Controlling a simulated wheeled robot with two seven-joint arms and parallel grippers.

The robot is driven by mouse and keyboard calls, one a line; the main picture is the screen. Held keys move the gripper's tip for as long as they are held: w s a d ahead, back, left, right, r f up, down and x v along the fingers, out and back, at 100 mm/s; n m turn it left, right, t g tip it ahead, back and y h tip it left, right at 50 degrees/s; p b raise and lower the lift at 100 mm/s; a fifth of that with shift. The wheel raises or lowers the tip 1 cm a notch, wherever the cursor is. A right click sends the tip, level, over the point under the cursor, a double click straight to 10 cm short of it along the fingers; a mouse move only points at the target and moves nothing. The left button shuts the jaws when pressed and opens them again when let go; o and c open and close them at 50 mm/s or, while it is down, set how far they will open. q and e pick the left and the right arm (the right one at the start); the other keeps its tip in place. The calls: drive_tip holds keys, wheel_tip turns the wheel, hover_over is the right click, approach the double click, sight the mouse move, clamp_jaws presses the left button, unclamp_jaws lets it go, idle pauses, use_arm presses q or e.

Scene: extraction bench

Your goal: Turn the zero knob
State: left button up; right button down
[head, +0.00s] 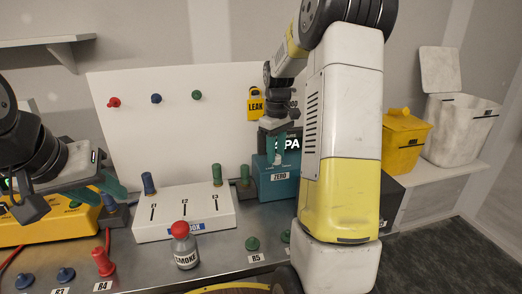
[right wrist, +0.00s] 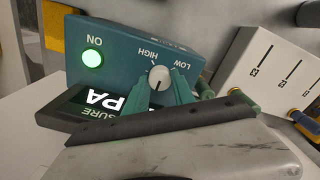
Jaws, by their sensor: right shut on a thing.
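The zero knob (right wrist: 158,74) is a round pale dial with a dark pointer mark, on the teal box (right wrist: 120,50) between the words HIGH and LOW. The box also shows in the head view (head: 284,188) with a ZERO label. My right gripper (right wrist: 160,88) has its green fingers on either side of the knob and is shut on it. In the head view my right gripper (head: 277,160) is at the box's front and largely covers the knob. My left gripper (head: 80,204) is open and empty above the yellow box at the left.
A lit green ON lamp (right wrist: 92,58) and a pressure display (right wrist: 103,100) are beside the knob. A white box with slots (head: 185,222), a smoke bottle (head: 184,250) and several coloured plugs stand on the metal bench. Yellow (head: 402,143) and white (head: 455,128) bins stand at the right.

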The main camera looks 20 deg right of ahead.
drive_tip(key=shift+m, duration=2.8)
drive_tip(key=c, duration=1.1)
unclamp_jaws()
drive_tip(key=shift+o, duration=0.2)
wheel_tip(320, 180, up, 7)
drive_tip(key=shift+r, duration=0.4)
